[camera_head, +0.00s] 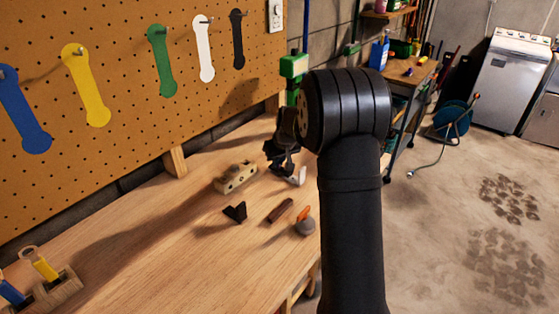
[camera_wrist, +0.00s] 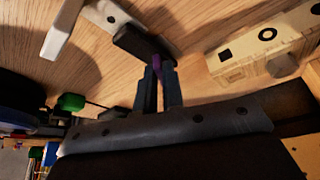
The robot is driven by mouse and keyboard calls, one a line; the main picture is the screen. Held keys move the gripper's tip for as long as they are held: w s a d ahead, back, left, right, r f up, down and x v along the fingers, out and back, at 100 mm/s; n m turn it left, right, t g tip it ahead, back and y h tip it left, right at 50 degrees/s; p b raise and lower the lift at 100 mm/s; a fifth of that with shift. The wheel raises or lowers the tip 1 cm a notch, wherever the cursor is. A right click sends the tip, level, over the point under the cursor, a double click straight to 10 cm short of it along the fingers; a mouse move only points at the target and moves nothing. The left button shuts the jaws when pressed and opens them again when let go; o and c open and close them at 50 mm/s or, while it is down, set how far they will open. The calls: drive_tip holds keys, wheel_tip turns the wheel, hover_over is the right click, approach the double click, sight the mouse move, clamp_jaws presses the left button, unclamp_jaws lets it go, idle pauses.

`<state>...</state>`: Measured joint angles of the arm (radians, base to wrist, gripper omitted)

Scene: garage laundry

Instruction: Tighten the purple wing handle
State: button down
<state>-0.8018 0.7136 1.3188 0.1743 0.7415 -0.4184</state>
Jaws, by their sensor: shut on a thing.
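The purple wing handle (camera_wrist: 165,68) shows in the wrist view as a small purple piece between the fingertips of my gripper (camera_wrist: 158,78). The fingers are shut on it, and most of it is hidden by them. A dark bar (camera_wrist: 138,42) lies just beyond the fingertips, beside the handle; I cannot tell whether they touch. In the head view my gripper (camera_head: 281,160) is low over the bench, partly behind my arm, and the purple handle cannot be seen there.
A pale block with holes (camera_head: 237,177) sits left of my gripper on the wooden bench (camera_head: 150,250). A whitish piece (camera_head: 297,178) lies close by. A black piece (camera_head: 235,211), a brown bar (camera_head: 280,211) and a grey-orange item (camera_head: 305,226) lie nearer. The pegboard (camera_head: 130,60) stands behind.

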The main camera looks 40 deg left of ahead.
drive_tip(key=m, duration=0.2)
drive_tip(key=m+t+h, duration=0.1)
drive_tip(key=m, duration=0.1)
drive_tip(key=s+a+m+t, duration=0.1)
drive_tip(key=m, duration=0.1)
drive_tip(key=shift+r+h, duration=0.1)
drive_tip(key=shift+h, duration=0.2)
drive_tip(key=shift+a+r+m+t+h, duration=0.1)
drive_tip(key=shift+a+m+h, duration=0.15)
drive_tip(key=shift+m, duration=0.7)
drive_tip(key=shift+a+m+t+h, duration=0.1)
drive_tip(key=shift+m+h, duration=0.25)
drive_tip(key=shift+m, duration=0.55)
drive_tip(key=shift+a+r+m+t+h, duration=0.1)
drive_tip(key=shift+a+m+h, duration=0.15)
drive_tip(key=shift+m, duration=0.7)
drive_tip(key=c, duration=1.8)
unclamp_jaws()
drive_tip(key=shift+o, duration=1.3)
drive_tip(key=shift+s+d+f, duration=0.1)
drive_tip(key=shift+f, duration=0.1)
drive_tip(key=a+v, duration=0.1)
drive_tip(key=v, duration=1.6)
drive_tip(key=shift+d+r, duration=0.25)
drive_tip(key=shift+d, duration=0.1)
drive_tip(key=shift+o, duration=0.2)
